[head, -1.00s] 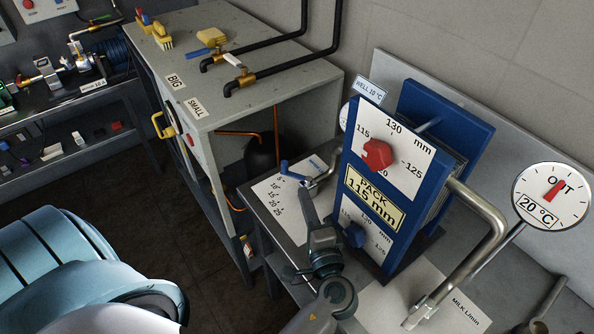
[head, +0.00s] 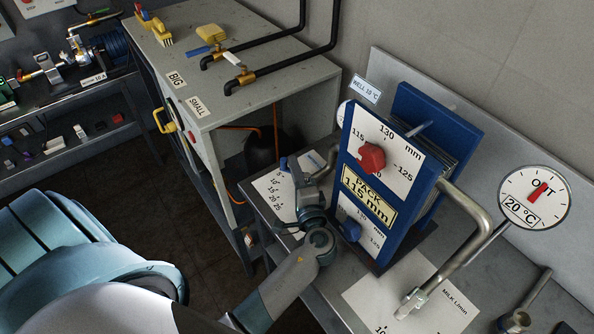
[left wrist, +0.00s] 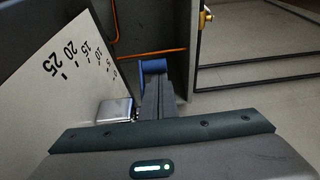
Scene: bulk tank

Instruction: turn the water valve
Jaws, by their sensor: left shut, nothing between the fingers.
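The water valve's blue lever handle (head: 284,163) sits at the left of the bench, by a white card (head: 269,190) with flow numbers. Its metal pipe (head: 327,164) is just right of it. My left gripper (head: 296,172) is at the handle and partly covers it. In the left wrist view, the blue handle (left wrist: 153,66) shows just beyond the tips of my shut, empty fingers (left wrist: 157,82). Whether they touch is unclear. A metal block (left wrist: 115,110) shows left of the fingers, and the number card (left wrist: 60,75) lies further left. My right gripper is not in view.
The blue plate pack (head: 395,185) with a red knob (head: 372,158) and a blue knob (head: 350,229) stands close right of my left arm. A milk outlet pipe (head: 455,250) and round gauge (head: 534,197) are further right. A grey cabinet (head: 270,87) stands behind left.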

